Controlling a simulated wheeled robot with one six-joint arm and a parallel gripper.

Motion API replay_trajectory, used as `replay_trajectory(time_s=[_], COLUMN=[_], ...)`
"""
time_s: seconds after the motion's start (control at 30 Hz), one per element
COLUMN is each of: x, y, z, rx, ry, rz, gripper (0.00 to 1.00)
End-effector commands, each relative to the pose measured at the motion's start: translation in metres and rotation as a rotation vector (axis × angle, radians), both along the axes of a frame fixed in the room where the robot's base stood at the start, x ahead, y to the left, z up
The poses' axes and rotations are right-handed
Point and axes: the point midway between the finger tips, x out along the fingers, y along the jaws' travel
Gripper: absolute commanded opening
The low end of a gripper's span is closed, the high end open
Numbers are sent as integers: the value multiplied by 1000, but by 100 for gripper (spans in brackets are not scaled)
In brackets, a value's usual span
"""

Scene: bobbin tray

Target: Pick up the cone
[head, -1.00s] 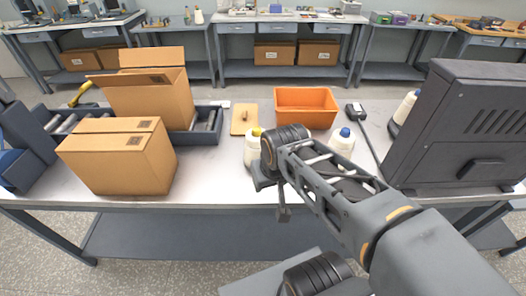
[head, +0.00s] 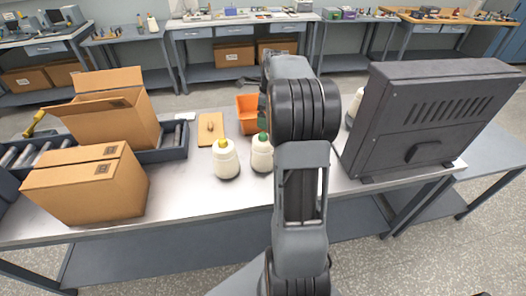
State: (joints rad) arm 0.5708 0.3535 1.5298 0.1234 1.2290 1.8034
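Two white thread cones stand upright on the table, one with a yellow tip (head: 225,160) and one with a green tip (head: 262,155). They stand side by side, a little apart, left of my arm. Part of another white cone (head: 354,106) shows at the left edge of the dark machine. The blue-tipped cone seen earlier is not visible; my arm covers part of the table. My arm reaches forward over the table, right of the green-tipped cone. Its forearm and wrist hide my gripper, so its fingers and any hold cannot be seen.
An orange bin (head: 247,113) is partly behind my arm. A tan board (head: 211,130) lies behind the cones. Cardboard boxes (head: 88,186) and a dark roller conveyor (head: 172,147) fill the left. A large dark machine (head: 425,120) stands right. The front table strip by the cones is clear.

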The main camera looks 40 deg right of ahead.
Motion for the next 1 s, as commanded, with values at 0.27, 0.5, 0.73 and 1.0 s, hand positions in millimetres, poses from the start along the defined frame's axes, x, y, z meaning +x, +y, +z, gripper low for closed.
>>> replay_trajectory(time_s=[0.27,0.5,0.73,1.0], x=[4,6,6,8], y=[4,6,8,10], z=[-47,-65,-86,-115], rx=[2,1,2,1], ry=[2,-1,3,1], rz=[-2,0,0,1], gripper=[100,100,100,100])
